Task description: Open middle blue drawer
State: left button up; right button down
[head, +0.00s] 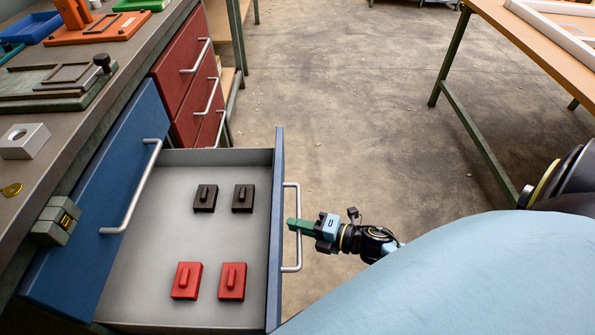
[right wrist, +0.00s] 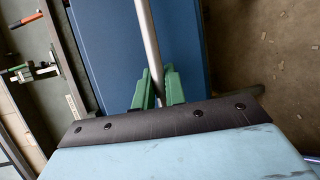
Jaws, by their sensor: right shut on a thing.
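The middle blue drawer (head: 137,295) stands pulled out from the cabinet in the head view, its grey inside showing. Its blue front (head: 275,230) carries a silver bar handle (head: 297,268). My right gripper (head: 293,224) is at the middle of this handle, coming from the right, with its green fingers shut on the bar. In the right wrist view the handle bar (right wrist: 148,35) runs down between the two green fingers (right wrist: 158,88). My left gripper is not in view.
Two black blocks (head: 204,198) and two red blocks (head: 187,281) lie in the drawer. Above it is a shut blue drawer (head: 118,180) with its own handle. Red drawers (head: 180,55) stand behind. The floor (head: 340,110) to the right is clear up to a wooden table (head: 530,40).

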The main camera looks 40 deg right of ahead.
jog(key=c, duration=1.5)
grip_release()
jog(key=shift+o, duration=0.2)
